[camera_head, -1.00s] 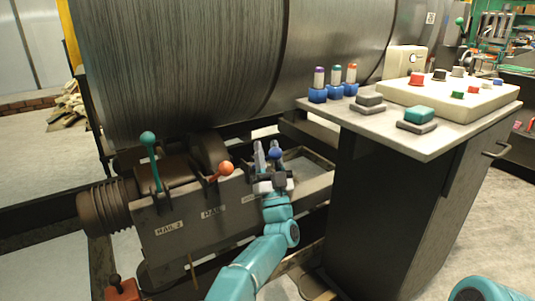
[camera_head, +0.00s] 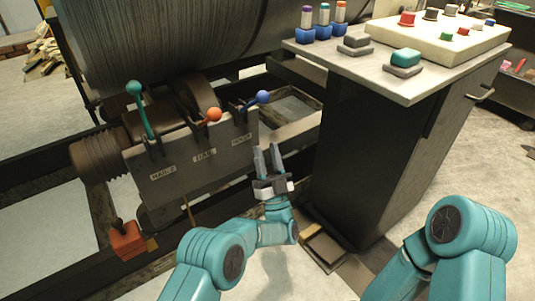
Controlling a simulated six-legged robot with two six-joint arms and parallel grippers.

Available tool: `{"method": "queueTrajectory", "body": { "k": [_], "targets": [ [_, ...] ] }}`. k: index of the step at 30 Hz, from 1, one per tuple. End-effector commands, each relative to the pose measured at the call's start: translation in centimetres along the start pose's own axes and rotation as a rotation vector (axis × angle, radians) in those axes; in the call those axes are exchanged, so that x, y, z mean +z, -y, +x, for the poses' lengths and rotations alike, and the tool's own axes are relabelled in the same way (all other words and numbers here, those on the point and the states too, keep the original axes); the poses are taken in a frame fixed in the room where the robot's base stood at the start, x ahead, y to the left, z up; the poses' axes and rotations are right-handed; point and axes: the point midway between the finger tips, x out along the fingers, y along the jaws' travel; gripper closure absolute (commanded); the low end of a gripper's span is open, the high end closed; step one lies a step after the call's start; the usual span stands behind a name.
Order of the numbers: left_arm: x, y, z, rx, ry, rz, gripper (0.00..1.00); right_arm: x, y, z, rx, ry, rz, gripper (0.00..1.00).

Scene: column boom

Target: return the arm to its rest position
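My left arm comes in from the lower left. Its gripper (camera_head: 268,158) is open and empty, its two grey fingers pointing up and apart. It is in front of and below the lever with the blue knob (camera_head: 263,97), clear of it. That lever leans to the right on the lever box (camera_head: 185,178).
A dark cabinet (camera_head: 365,150) with a control panel (camera_head: 440,42) stands to the right of my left gripper. A big dark drum (camera_head: 170,35) is behind the levers.

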Motion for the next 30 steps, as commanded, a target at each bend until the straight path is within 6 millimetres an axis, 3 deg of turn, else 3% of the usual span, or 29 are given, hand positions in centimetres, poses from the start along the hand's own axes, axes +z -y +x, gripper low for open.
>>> {"method": "queueTrajectory", "body": {
  "k": [17, 20, 22, 23, 26, 27, 30],
  "targets": [
    [0.2, 0.0, -0.7, 0.004, 0.005, -0.001, 0.62, 0.1, 0.0, -0.1, 0.000, 0.005, 0.001, 1.00],
    [2.3, 0.0, -0.9, 0.074, 0.076, -0.014, 0.62, 0.1, 0.0, -0.1, 0.000, 0.005, 0.001, 1.00],
    [5.7, 0.2, -1.9, 0.184, 0.203, -0.044, 0.62, 0.1, 0.0, -0.1, 0.000, 0.005, 0.001, 1.00],
    [7.6, 0.4, -2.7, 0.241, 0.281, -0.062, 0.62, 0.1, 0.0, -0.1, 0.000, 0.005, 0.001, 1.00],
    [13.6, 2.1, -7.6, 0.423, 0.607, -0.148, 0.62, 0.1, 0.0, -0.1, 0.000, 0.005, 0.001, 1.00],
    [15.4, 3.1, -10.3, 0.481, 0.748, -0.185, 0.62, 0.1, 0.0, -0.1, 0.000, 0.005, 0.001, 1.00],
    [18.0, 6.5, -17.5, 0.571, 1.095, -0.271, 0.62, 0.1, 0.0, -0.1, 0.000, 0.005, 0.001, 1.00]
  ]
}}
